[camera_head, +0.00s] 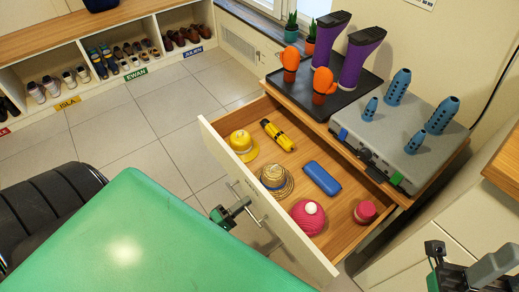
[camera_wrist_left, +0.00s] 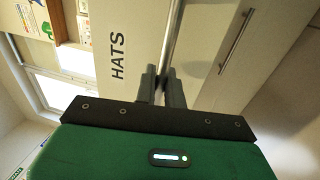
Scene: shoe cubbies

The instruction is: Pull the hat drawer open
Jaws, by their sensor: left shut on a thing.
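The hat drawer (camera_head: 283,232) is pulled well out of its cabinet, with its inside showing. It holds a yellow hat (camera_head: 243,145), a straw hat (camera_head: 276,180) and a pink knit hat (camera_head: 308,216). In the left wrist view its white front carries the word HATS (camera_wrist_left: 117,56). My left gripper (camera_head: 246,204) is at the outer side of the drawer front, shut on the metal bar handle (camera_wrist_left: 174,38). Its fingers also show in the left wrist view (camera_wrist_left: 161,86). My right gripper (camera_head: 440,254) is at the lower right, away from the drawer; its jaw opening is unclear.
The drawer also holds a blue case (camera_head: 321,178), a yellow-black roll (camera_head: 277,135) and a small pink item (camera_head: 365,212). Boots on a black tray (camera_head: 347,108) and a grey case (camera_head: 392,141) stand on the cabinet top. Shoe cubbies line the back left; tiled floor (camera_head: 150,120) is clear.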

